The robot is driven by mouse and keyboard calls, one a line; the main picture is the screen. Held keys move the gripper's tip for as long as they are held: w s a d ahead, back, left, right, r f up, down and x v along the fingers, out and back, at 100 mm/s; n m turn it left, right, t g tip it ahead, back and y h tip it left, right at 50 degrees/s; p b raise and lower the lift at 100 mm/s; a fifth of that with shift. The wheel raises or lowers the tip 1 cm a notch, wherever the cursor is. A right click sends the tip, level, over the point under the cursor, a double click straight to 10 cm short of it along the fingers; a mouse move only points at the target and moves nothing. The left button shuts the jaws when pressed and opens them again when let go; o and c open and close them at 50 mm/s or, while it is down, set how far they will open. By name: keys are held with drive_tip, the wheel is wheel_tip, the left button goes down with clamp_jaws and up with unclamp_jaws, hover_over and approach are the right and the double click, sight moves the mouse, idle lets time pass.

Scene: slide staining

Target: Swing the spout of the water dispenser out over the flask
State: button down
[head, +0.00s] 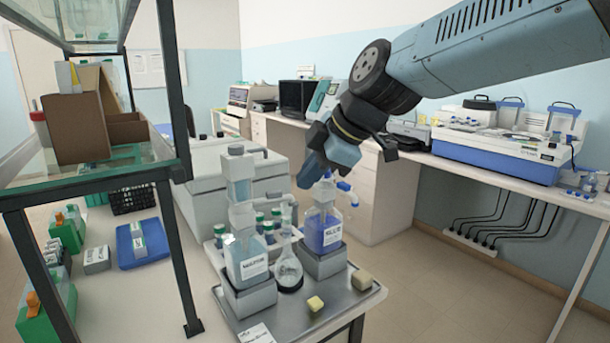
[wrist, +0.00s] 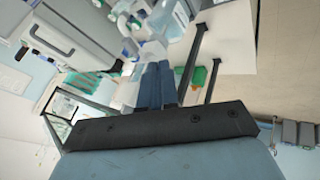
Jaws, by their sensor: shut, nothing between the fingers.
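Two dispenser bottles stand on grey blocks on a small metal-topped table in the head view. The left dispenser (head: 246,258) holds pale blue liquid and has a tall grey top. The right dispenser (head: 323,232) holds darker blue liquid and has a blue-and-white head with a spout to the right. I cannot read the labels, so I cannot tell which holds water. A clear conical flask (head: 288,268) stands between them. My gripper (head: 306,182) is shut and empty, above and just left of the right dispenser's head. Its shut fingers also show in the wrist view (wrist: 156,72).
Several small green-capped bottles stand behind the dispensers. A glass-shelved rack (head: 90,180) rises close on the left. A long bench with a blue-and-white instrument (head: 500,155) runs along the right wall.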

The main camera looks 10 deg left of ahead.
sight(279, 192)
drive_tip(key=w+a+f, duration=0.5)
drive_tip(key=a+f, duration=0.1)
drive_tip(key=shift+a, duration=0.3)
drive_tip(key=shift+w+f, duration=0.1)
drive_tip(key=shift+w, duration=0.05)
drive_tip(key=shift+w+a, duration=0.2)
drive_tip(key=shift+w, duration=0.35)
drive_tip(key=shift+w+a, duration=0.15)
drive_tip(key=shift+w, duration=0.4)
drive_tip(key=shift+s, duration=0.1)
